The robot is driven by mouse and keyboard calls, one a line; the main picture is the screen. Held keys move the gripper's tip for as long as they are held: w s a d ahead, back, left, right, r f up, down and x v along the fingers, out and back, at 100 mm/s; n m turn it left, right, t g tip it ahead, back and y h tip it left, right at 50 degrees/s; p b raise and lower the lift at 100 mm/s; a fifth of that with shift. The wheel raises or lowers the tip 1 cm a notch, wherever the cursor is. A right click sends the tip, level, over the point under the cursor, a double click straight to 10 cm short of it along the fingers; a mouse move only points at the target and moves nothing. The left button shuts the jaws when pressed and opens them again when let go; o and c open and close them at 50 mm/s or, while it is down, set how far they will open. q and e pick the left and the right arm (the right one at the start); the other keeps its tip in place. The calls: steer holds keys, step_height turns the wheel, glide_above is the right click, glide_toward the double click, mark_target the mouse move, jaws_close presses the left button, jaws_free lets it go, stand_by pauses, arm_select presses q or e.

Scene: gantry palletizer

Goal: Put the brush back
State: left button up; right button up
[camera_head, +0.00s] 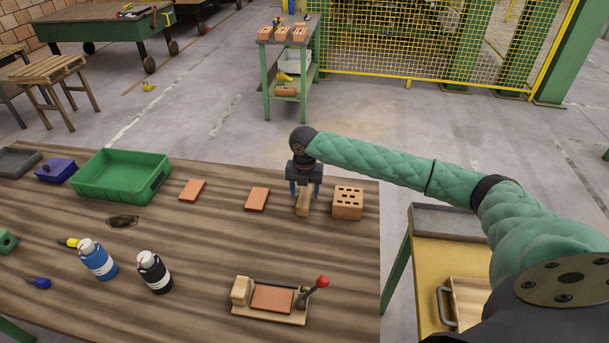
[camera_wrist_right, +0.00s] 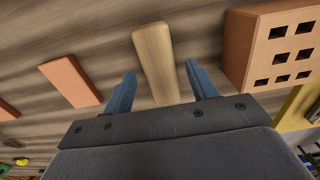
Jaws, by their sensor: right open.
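A pale wooden block, which looks like the brush (camera_head: 303,204), lies on the wooden table near its right back part. It also shows in the right wrist view (camera_wrist_right: 155,55), long and rounded at its far end; no bristles are visible. My right gripper (camera_head: 305,190) points down at it. In the right wrist view the two blue fingers (camera_wrist_right: 160,72) are apart, one on each side of the near part of the block, with gaps on both sides. I cannot tell how far the fingertips are above the table. My left gripper is not in view.
A perforated brick (camera_head: 347,205) stands close to the right of the block, and a flat tile (camera_head: 257,199) lies to its left. A green crate (camera_head: 167,186), bottles (camera_head: 154,273) and a red-knobbed clamp fixture (camera_head: 299,315) share the table (camera_head: 205,295). A yellow cart (camera_head: 440,262) stands right.

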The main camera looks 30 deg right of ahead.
mark_target(304, 194)
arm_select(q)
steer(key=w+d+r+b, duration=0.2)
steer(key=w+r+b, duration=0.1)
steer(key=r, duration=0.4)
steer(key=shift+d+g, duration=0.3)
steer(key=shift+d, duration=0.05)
arm_select(e)
step_height(304, 194, up, 10)
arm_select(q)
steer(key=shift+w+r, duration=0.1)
arm_select(e)
steer(key=shift+f, duration=0.1)
